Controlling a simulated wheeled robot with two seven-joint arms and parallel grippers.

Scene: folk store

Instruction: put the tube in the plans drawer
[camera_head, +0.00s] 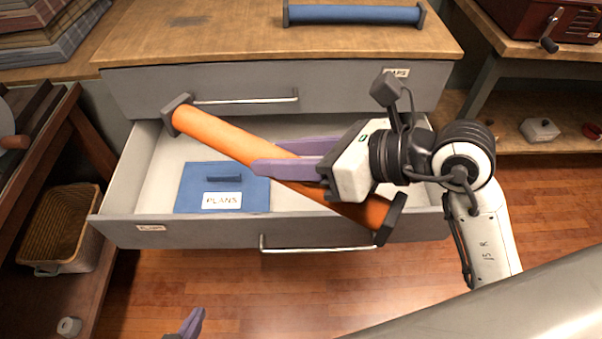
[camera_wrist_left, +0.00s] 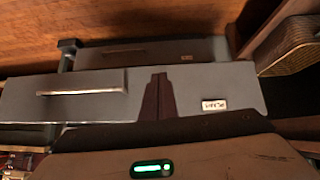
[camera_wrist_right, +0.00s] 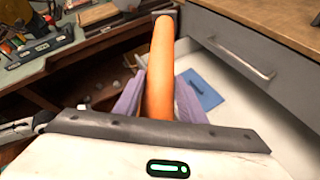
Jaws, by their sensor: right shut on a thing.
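An orange tube (camera_head: 230,137) with dark square end caps is held slantwise over the open plans drawer (camera_head: 180,232). My right gripper (camera_head: 262,158) is shut on the tube, its purple fingers on either side; the tube (camera_wrist_right: 161,70) also shows between the fingers in the right wrist view. A blue folder labelled PLANS (camera_head: 200,180) lies on the white drawer floor. The tube's lower right end overlaps the drawer front in the head view. My left gripper (camera_head: 190,323) is low in front of the drawer; its fingers (camera_wrist_left: 158,97) are together and empty.
The upper drawer (camera_head: 330,90) is closed under the wooden top (camera_head: 200,35), where a blue tube (camera_head: 355,15) lies. A wicker basket (camera_head: 60,235) is on the left shelf. A red box with a crank (camera_head: 530,18) stands on the right table.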

